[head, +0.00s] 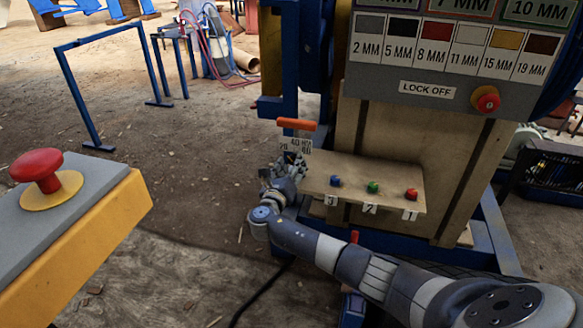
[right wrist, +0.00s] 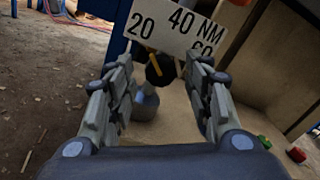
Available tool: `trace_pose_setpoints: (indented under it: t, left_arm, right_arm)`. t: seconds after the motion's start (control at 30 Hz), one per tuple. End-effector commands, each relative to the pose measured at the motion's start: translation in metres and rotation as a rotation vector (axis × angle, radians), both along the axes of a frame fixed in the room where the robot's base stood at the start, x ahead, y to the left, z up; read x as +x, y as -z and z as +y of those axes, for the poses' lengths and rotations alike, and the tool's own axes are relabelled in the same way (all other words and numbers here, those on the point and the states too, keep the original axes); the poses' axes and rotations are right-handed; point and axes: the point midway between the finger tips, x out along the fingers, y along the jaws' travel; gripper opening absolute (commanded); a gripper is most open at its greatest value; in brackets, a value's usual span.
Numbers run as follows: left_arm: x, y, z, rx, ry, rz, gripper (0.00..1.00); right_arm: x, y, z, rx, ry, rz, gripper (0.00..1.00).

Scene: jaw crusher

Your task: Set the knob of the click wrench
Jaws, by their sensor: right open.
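The knob (right wrist: 160,69) is black with a yellow pointer line and sits below a white scale plate (right wrist: 178,24) marked 20, 40 NM and 60. The pointer leans toward the upper left, near the 20 side. In the head view the scale plate (head: 296,145) stands under an orange bar (head: 296,124), at the left end of a wooden shelf. My right gripper (head: 287,166) is at the knob; in the right wrist view its open fingers (right wrist: 160,75) lie left and right of the knob. My left gripper is not in view.
The wooden shelf (head: 345,172) carries blue, green and red buttons (head: 411,194) with number tags. Above hangs a panel with MM colour labels and a red LOCK OFF knob (head: 487,100). A red mushroom button (head: 38,168) stands on a yellow-sided box at left. Open ground lies between.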

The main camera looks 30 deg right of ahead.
Motion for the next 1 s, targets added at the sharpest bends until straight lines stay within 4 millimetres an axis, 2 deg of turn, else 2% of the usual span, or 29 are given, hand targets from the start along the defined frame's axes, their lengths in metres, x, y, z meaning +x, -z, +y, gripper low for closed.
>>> trace_pose_setpoints:
  t: [0.37, 0.4, 0.57, 0.6, 1.0]
  left_arm:
    - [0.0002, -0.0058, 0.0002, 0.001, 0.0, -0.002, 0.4]
    - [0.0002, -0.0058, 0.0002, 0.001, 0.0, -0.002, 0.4]
    - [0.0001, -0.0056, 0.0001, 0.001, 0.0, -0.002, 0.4]
    - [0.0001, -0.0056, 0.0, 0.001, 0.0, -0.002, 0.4]
    - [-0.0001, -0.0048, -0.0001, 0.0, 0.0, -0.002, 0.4]
  right_arm:
    - [0.0037, -0.0004, -0.0046, 0.001, 0.0, -0.001, 0.47]
    - [0.0037, -0.0004, -0.0046, 0.001, 0.0, -0.001, 0.42]
    - [0.0036, -0.0002, -0.0044, 0.001, 0.0, 0.0, 0.06]
    - [0.0035, -0.0002, -0.0043, 0.001, 0.0, 0.0, 0.03]
    - [0.0035, 0.0002, -0.0041, 0.035, 0.0, -0.037, 0.03]
